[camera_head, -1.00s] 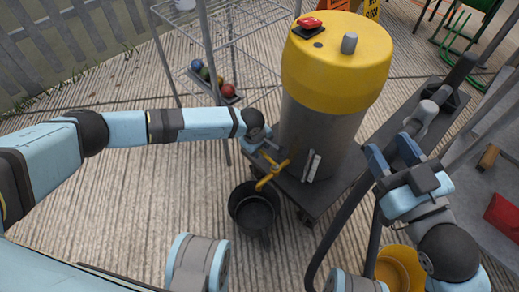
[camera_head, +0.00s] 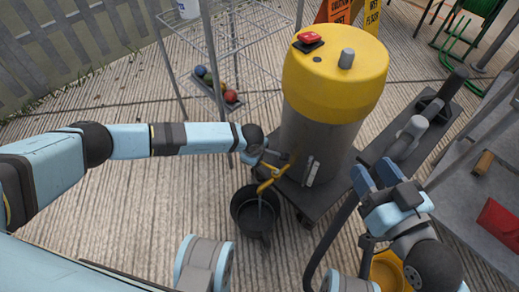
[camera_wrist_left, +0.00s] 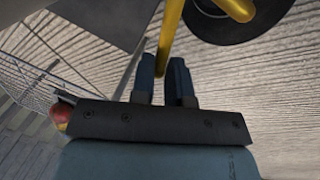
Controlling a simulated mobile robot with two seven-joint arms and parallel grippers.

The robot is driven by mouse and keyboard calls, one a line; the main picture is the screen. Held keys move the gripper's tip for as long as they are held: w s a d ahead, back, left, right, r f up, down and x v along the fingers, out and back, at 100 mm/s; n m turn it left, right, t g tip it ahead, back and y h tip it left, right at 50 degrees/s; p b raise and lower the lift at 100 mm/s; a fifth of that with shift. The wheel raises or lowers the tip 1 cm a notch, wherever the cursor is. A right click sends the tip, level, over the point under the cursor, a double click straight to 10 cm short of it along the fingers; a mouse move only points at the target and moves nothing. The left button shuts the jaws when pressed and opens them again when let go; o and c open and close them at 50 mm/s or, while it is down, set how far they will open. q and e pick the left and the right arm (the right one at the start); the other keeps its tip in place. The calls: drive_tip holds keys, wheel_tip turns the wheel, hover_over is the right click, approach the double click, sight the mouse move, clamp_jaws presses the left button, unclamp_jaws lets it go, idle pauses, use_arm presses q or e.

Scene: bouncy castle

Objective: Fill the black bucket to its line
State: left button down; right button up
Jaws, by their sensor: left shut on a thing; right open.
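The black bucket (camera_head: 241,213) stands upright on the ground below a yellow tap (camera_head: 265,185) on the grey tank with a yellow top (camera_head: 335,80). A thin pale streak, like water, runs from the tap into the bucket. The fill line and level cannot be made out. My left gripper (camera_head: 275,160) is shut on the tap's yellow lever; in the left wrist view its fingers (camera_wrist_left: 163,80) straddle a yellow bar (camera_wrist_left: 171,30), with the bucket (camera_wrist_left: 225,30) at top right. My right gripper (camera_head: 375,178) is open and empty, right of the tank.
The tank stands on a dark wheeled cart (camera_head: 320,200) with a long handle. A yellow bucket (camera_head: 385,272) is below my right arm. A wire rack (camera_head: 235,60) with several coloured balls stands behind. A grey table (camera_head: 480,200) with a red item (camera_head: 500,220) is at right.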

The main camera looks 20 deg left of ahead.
use_arm(q)
drive_tip(key=shift+s+n, duration=0.25)
drive_tip(key=shift+n, duration=0.15)
use_arm(e)
drive_tip(key=shift+s+a+m, duration=0.15)
drive_tip(key=shift+s+m, duration=0.05)
drive_tip(key=shift+m, duration=0.1)
use_arm(q)
drive_tip(key=c, duration=1.2)
unclamp_jaws()
drive_tip(key=shift+o, duration=0.2)
drive_tip(key=shift+r, duration=0.1)
wheel_tip(320, 180, up, 13)
drive_tip(key=s+p, duration=0.2)
drive_tip(key=p, duration=0.3)
drive_tip(key=shift+s+a+r+p, duration=0.2)
drive_tip(key=shift+s+a+p, duration=0.1)
drive_tip(key=shift+p, duration=0.1)
use_arm(e)
wheel_tip(320, 180, up, 6)
drive_tip(key=m+t, duration=0.1)
drive_tip(key=shift+s+m+t, duration=0.3)
drive_tip(key=shift+s, duration=0.1)
